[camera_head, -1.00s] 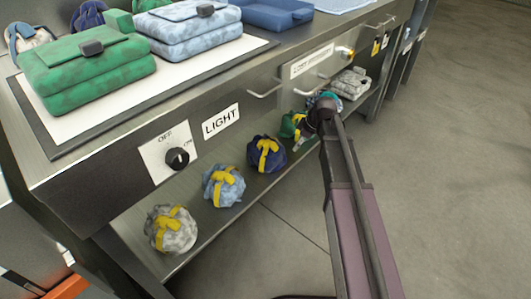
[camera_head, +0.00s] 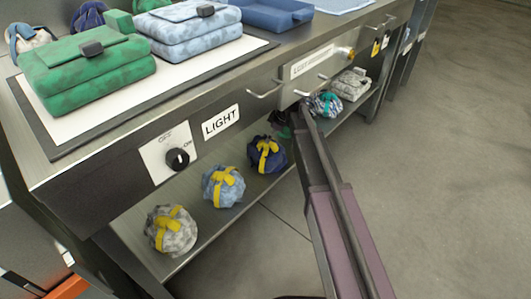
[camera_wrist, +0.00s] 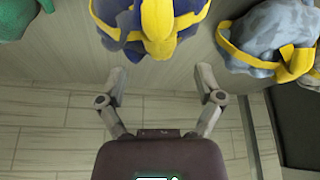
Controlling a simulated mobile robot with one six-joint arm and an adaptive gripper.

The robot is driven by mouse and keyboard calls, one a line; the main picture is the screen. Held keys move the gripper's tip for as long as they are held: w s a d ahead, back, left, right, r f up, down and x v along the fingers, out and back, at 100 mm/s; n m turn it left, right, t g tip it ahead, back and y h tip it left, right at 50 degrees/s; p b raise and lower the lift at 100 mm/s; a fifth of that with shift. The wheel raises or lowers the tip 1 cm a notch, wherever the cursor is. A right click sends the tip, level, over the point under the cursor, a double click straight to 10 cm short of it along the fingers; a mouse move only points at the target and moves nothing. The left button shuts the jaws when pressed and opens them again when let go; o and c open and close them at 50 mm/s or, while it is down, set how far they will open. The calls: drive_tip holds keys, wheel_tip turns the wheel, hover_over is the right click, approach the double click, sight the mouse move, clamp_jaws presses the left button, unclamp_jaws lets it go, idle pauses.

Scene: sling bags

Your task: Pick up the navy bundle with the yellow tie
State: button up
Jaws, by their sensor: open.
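The navy bundle (camera_head: 267,155) with the yellow tie sits on the low shelf under the bench, to the right of a light blue bundle in the head view. In the wrist view the navy bundle (camera_wrist: 152,25) is at the top centre, just beyond the fingertips. My gripper (camera_wrist: 160,77) is open and empty, its two fingers spread on either side below the bundle. In the head view my gripper is largely hidden at the end of my arm, under the bench edge to the right of the navy bundle.
A light blue bundle (camera_head: 223,187) and a grey bundle (camera_head: 171,230), both with yellow ties, stand left along the shelf. A bundle with a teal tie (camera_head: 325,104) and a grey stack (camera_head: 350,84) lie farther right. Bench handles (camera_head: 266,92) overhang the shelf.

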sight(264, 141)
drive_tip(key=shift+w+a, duration=0.15)
drive_tip(key=shift+a, duration=0.4)
drive_tip(key=shift+f, duration=0.1)
drive_tip(key=shift+b+x, duration=2.35)
drive_tip(key=shift+x, duration=0.05)
clamp_jaws()
